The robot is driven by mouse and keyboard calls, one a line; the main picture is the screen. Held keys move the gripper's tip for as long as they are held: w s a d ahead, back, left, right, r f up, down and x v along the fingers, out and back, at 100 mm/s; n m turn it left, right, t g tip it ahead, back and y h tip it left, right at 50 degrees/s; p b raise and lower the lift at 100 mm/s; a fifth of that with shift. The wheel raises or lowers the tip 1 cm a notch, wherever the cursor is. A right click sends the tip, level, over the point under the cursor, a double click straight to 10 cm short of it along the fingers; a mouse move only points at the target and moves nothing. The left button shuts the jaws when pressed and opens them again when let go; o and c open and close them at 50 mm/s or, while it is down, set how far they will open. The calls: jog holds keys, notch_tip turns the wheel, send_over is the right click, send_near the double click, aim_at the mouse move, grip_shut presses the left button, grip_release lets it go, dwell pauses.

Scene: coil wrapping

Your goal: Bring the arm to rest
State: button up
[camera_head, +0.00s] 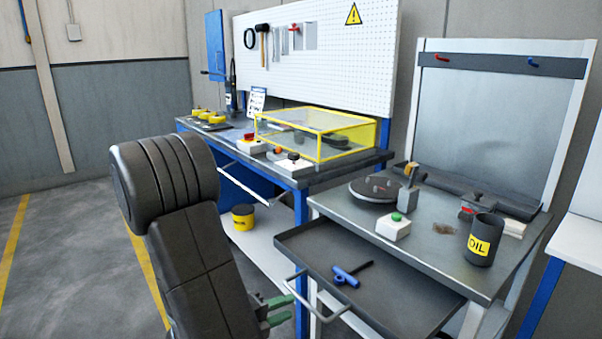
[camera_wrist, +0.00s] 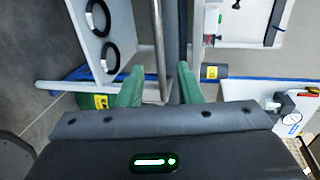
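My arm (camera_head: 205,270) is raised and bent at the left of the head view. Its gripper (camera_head: 283,309) has green fingers that point right, close to the curved handle (camera_head: 318,307) of an open drawer (camera_head: 385,295). In the wrist view my gripper (camera_wrist: 161,72) shows its two green fingers apart with a clear gap. A grey metal bar (camera_wrist: 160,40) shows beyond and between the fingers in that view. Whether it lies inside the grip cannot be told. Nothing is clamped between the fingers.
A blue-handled tool (camera_head: 347,274) lies in the drawer under a steel table (camera_head: 450,260). A yellow-framed clear cover (camera_head: 318,135) is on the workbench. Open floor (camera_head: 70,245) lies left.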

jog(key=b+x, duration=0.1)
jog(key=x, duration=0.6)
jog(key=shift+d, duration=0.15)
dwell(0.6)
jog(key=p, duration=0.2)
send_near(305, 300)
jog(key=x, duration=0.3)
jog(key=b+x, duration=0.1)
jog(key=x, duration=0.3)
jog(key=b+x, duration=0.1)
jog(key=x, duration=0.3)
jog(key=shift+w+f, duration=0.3)
jog(key=shift+f, duration=0.1)
jog(key=shift+w+d+b, duration=0.4)
jog(key=shift+d+b, duration=0.1)
jog(key=shift+w+d, duration=0.4)
jog(key=shift+d, duration=0.05)
jog(key=shift+a, duration=0.1)
jog(key=shift+s, duration=0.15)
